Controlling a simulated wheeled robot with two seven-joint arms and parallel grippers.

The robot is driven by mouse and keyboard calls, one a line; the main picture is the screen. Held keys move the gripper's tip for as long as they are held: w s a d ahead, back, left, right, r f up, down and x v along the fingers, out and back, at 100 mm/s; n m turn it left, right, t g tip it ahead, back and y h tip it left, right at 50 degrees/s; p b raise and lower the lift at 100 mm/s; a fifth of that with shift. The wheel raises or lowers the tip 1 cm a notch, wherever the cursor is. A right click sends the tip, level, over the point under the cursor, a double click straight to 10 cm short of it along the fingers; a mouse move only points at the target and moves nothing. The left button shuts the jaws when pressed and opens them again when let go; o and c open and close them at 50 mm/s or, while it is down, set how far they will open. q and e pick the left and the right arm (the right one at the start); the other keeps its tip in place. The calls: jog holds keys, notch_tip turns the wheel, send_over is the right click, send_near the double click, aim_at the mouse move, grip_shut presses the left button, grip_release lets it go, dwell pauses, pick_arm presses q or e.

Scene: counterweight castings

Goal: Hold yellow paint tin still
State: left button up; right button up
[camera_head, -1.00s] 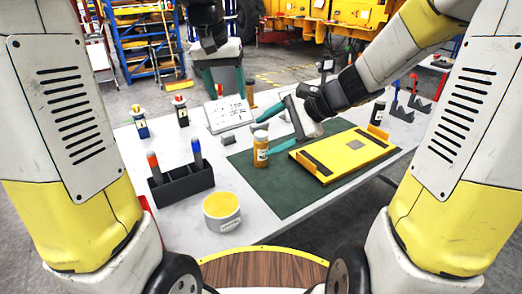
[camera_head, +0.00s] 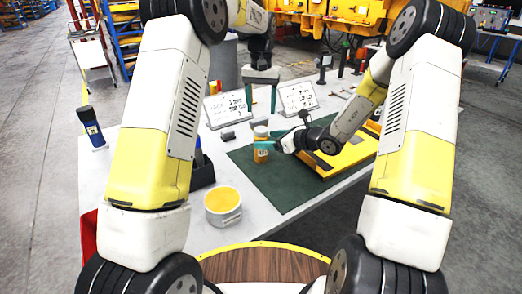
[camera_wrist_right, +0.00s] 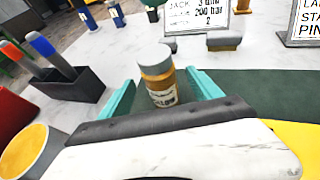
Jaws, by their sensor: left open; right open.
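The paint tin (camera_head: 223,207), a wide grey-white tin with a yellow top, stands upright near the table's front edge. It also shows partly at the left edge of the right wrist view (camera_wrist_right: 24,152). My right gripper (camera_head: 268,141) is away from this tin, low over the green mat. Its open teal fingers stand either side of a small amber bottle (camera_wrist_right: 158,82) with a grey cap and a label; contact cannot be told. The bottle also shows in the head view (camera_head: 261,150). My left gripper (camera_head: 261,104) is open and empty at the table's far side, pointing down.
A dark holder (camera_wrist_right: 68,98) with red and blue pens stands left of the bottle, partly behind my left arm in the head view. A yellow panel (camera_head: 345,157) lies on the green mat (camera_head: 285,192). Two sign cards (camera_head: 228,108) (camera_head: 298,97) stand at the back.

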jog(key=shift+x, duration=1.9)
grip_shut()
